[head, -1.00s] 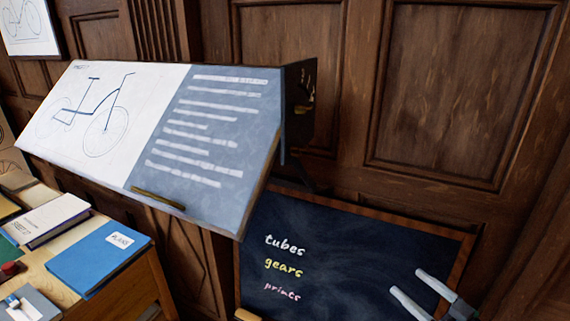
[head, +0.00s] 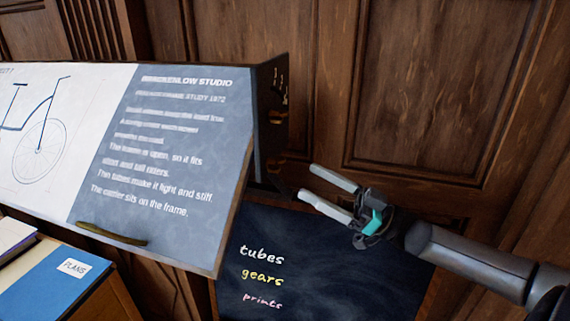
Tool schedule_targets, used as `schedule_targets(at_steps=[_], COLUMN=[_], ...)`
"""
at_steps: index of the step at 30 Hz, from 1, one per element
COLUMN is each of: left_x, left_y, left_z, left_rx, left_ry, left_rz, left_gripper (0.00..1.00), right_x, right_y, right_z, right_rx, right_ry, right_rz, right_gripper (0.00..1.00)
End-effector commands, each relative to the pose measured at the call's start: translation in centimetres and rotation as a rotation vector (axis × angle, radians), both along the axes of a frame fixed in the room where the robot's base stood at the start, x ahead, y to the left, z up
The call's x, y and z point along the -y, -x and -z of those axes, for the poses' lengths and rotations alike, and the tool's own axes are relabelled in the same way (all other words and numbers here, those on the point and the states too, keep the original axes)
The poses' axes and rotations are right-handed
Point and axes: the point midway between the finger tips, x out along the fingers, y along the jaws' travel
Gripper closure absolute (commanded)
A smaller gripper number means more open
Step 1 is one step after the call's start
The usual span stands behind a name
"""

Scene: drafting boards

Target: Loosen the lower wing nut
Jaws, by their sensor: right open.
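The drafting board (head: 165,150) slopes on the left, with a dark side panel (head: 270,105) at its right end. Small brass fittings, apparently wing nuts, sit on that panel. One (head: 277,143) is higher, and the lower wing nut (head: 275,164) seems to be the one near the panel's bottom; their shapes are too small to make out well. My right gripper (head: 308,181) is open and empty, its two pale fingers pointing left toward the lower fitting, a short way to the right of it and apart from it. My left gripper is out of view.
A chalkboard (head: 330,270) with written words stands below my right gripper. A wood-panelled wall (head: 430,90) rises behind. A blue book (head: 45,285) lies on a wooden desk at the lower left. A brass handle (head: 112,234) is on the board's lower edge.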

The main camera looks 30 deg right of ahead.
Motion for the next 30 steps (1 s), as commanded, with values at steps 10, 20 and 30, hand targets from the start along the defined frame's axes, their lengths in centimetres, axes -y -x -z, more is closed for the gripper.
schedule_targets(at_steps=[10,20,30], left_x=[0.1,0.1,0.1], left_y=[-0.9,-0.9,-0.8], left_z=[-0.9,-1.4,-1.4], left_rx=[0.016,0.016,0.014], left_ry=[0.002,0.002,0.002], left_rz=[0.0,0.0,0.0], left_gripper=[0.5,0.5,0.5], right_x=[-2.8,-4.2,-4.3], right_y=[-3.2,-4.9,-5.0], right_z=[-1.9,-2.7,-2.6], right_rx=[0.004,0.0,-0.002], right_ry=[0.0,0.0,0.0], right_rz=[0.0,0.0,0.001], right_gripper=[0.03,0.03,0.03])
